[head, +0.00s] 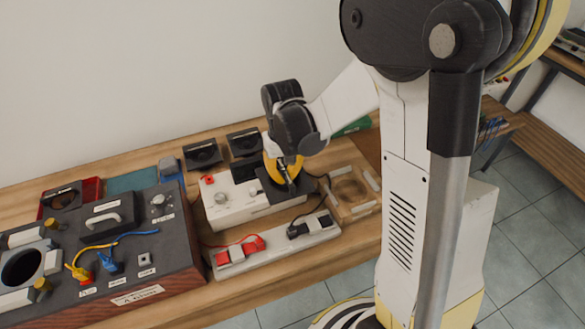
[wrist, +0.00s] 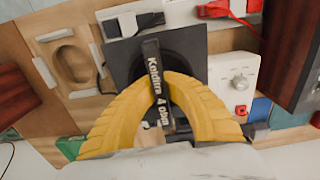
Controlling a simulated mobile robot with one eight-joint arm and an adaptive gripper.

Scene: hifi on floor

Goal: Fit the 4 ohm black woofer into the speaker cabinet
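The 4 ohm black woofer (wrist: 190,45) is a square black plate with a round cone and a raised bar lettered "4 ohm". In the head view the woofer (head: 269,190) is at the right end of a white box. My gripper (wrist: 161,92) has its yellow fingers closed on the bar from both sides; the gripper (head: 288,178) points down in the head view. I cannot tell whether the woofer touches the surface below. A dark wood-sided box (head: 170,255) at the left has a grey square part with a round opening (head: 20,267), possibly the speaker cabinet; its identity is unclear.
A white box with a knob (head: 222,211) and a white strip with red and black plugs (head: 275,246) are close to the woofer. A wooden fixture with an oval recess (head: 336,208) is right. Other black drivers (head: 203,154) lie behind. Cables cross the bench.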

